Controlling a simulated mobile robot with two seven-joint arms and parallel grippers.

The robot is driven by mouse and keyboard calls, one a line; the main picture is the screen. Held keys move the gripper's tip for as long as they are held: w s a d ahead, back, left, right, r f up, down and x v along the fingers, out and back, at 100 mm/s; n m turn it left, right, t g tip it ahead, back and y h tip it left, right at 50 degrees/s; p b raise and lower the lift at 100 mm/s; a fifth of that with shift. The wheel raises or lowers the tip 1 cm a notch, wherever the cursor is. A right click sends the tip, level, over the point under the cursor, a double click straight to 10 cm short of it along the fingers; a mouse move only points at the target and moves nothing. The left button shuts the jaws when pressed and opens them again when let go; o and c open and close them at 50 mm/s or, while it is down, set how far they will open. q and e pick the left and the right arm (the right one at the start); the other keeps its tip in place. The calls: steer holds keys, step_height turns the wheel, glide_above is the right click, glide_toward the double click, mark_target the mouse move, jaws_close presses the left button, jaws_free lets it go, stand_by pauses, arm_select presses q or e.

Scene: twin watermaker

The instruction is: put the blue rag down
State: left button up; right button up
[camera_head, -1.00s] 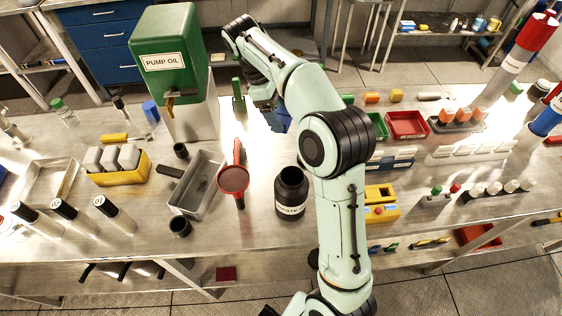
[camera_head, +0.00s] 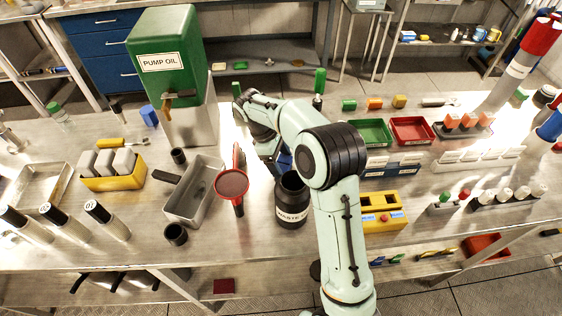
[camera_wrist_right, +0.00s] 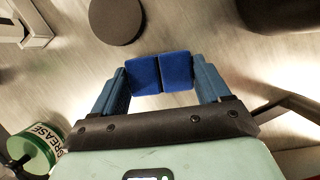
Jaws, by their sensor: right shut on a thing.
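My right gripper (camera_wrist_right: 161,75) is shut on the blue rag (camera_wrist_right: 145,75), which shows as two bright blue patches between the blue-grey fingers. In the head view the gripper (camera_head: 282,160) is low over the bench, just behind the black waste bottle (camera_head: 291,205), and is partly hidden by my own arm. The rag itself cannot be made out clearly there. In the right wrist view bare metal bench top lies beyond the rag; I cannot tell whether the rag touches it. My left gripper is not in view.
A red-rimmed funnel (camera_head: 232,184) stands left of the bottle, near a metal tray (camera_head: 194,195). The green pump oil tank (camera_head: 168,60) is behind. Green (camera_head: 371,131) and red (camera_head: 412,130) bins are at right. A grease can (camera_wrist_right: 38,148) and dark disc (camera_wrist_right: 116,18) show in the wrist view.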

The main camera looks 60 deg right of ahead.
steer(key=shift+f, duration=0.2)
steer(key=o, duration=1.1)
steer(key=shift+f, duration=0.1)
arm_select(q)
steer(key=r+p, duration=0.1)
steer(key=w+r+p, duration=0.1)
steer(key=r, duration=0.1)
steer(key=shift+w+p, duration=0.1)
steer(key=shift+p, duration=0.3)
arm_select(e)
steer(key=v, duration=1.2)
steer(key=shift+r, duration=0.2)
steer(key=shift+s, duration=0.1)
